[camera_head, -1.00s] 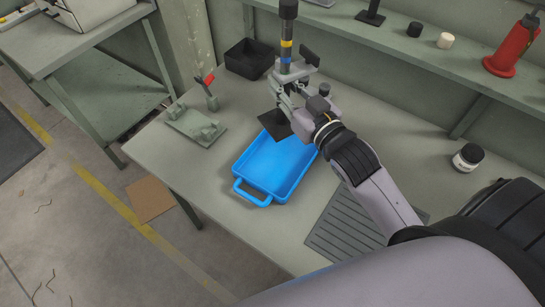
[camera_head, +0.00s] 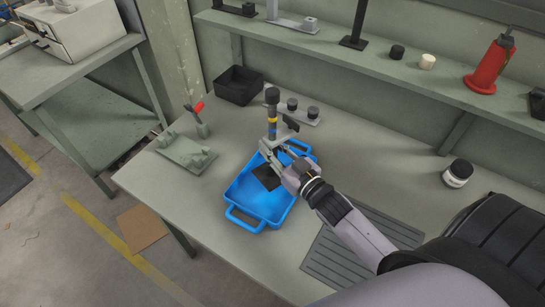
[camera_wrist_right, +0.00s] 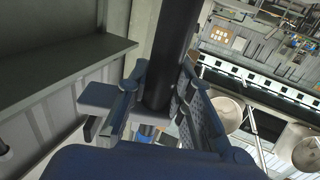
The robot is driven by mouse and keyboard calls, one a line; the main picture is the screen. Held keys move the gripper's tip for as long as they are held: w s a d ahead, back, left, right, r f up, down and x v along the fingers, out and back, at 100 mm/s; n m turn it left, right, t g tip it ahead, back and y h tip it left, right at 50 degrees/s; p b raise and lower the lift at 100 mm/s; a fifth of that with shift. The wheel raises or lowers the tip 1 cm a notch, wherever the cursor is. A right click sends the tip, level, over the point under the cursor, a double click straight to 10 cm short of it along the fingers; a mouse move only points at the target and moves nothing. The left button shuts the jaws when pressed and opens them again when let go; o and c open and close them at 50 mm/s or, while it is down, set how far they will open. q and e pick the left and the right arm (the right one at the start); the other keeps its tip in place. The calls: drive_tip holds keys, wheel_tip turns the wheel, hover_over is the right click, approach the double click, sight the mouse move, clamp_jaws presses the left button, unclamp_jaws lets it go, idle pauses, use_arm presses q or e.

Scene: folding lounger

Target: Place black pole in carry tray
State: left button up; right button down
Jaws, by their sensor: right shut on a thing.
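The black pole (camera_head: 272,97) has yellow and blue bands and a dark square base plate (camera_head: 266,178). My right gripper (camera_head: 271,148) is shut around the pole above its base. The pole stands roughly upright over the middle of the blue carry tray (camera_head: 262,206); I cannot tell whether the base touches the tray floor. In the right wrist view the dark shaft (camera_wrist_right: 173,45) runs up between the gripper fingers (camera_wrist_right: 160,100). The fingers hide part of the pole. My left gripper is not in view.
A black bin (camera_head: 238,86) and a grey fixture with knobs (camera_head: 291,111) stand behind the tray. A green-grey fixture (camera_head: 186,153) lies to its left, a ribbed mat (camera_head: 345,262) to its right. A jar (camera_head: 457,173) is farther right. A shelf (camera_head: 330,45) runs along the back.

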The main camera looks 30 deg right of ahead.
sight(274, 174)
drive_tip(key=shift+f, duration=1.9)
drive_tip(key=shift+f, duration=0.1)
drive_tip(key=c, duration=1.4)
unclamp_jaws()
drive_tip(key=shift+f, duration=0.1)
drive_tip(key=shift+s, duration=0.3)
drive_tip(key=shift+s+d+b, duration=0.35)
drive_tip(key=shift+s, duration=1.55)
drive_tip(key=shift+s+d+b, duration=0.3)
drive_tip(key=shift+s+b, duration=0.1)
drive_tip(key=shift+s, duration=1.45)
drive_tip(key=shift+s+d+b, duration=0.35)
drive_tip(key=shift+s, duration=1.55)
